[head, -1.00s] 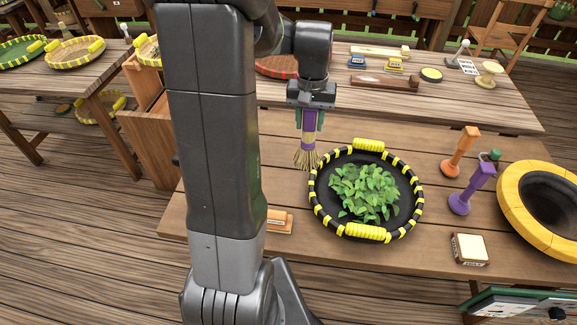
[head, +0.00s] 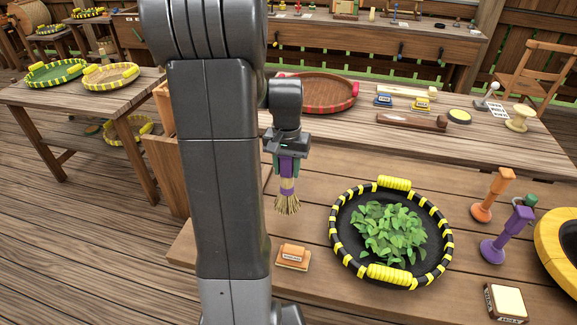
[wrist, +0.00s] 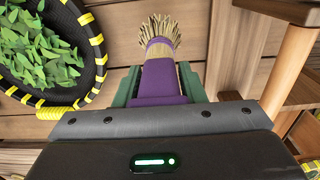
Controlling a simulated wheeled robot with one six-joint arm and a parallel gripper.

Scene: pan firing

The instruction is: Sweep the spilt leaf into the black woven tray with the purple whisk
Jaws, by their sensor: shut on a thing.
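My gripper (head: 288,156) is shut on the purple whisk (head: 287,186), with its straw bristles pointing down. The whisk (wrist: 162,80) also shows in the wrist view, held between green fingers. The black woven tray (head: 338,255), with yellow bands and two yellow handles, lies on the near table to the right of the whisk, apart from it. Green leaf (head: 388,232) is heaped inside the tray. In the wrist view the tray (wrist: 88,95) is at the left, beside the bristles. I see no leaf lying loose on the table; my arm hides part of it.
A small orange-and-white block (head: 293,256) sits left of the tray. Orange (head: 492,195) and purple (head: 507,236) stands, a white-topped box (head: 505,302) and a yellow-rimmed bowl (head: 557,250) are at the right. A red-rimmed tray (head: 325,92) lies on the table behind.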

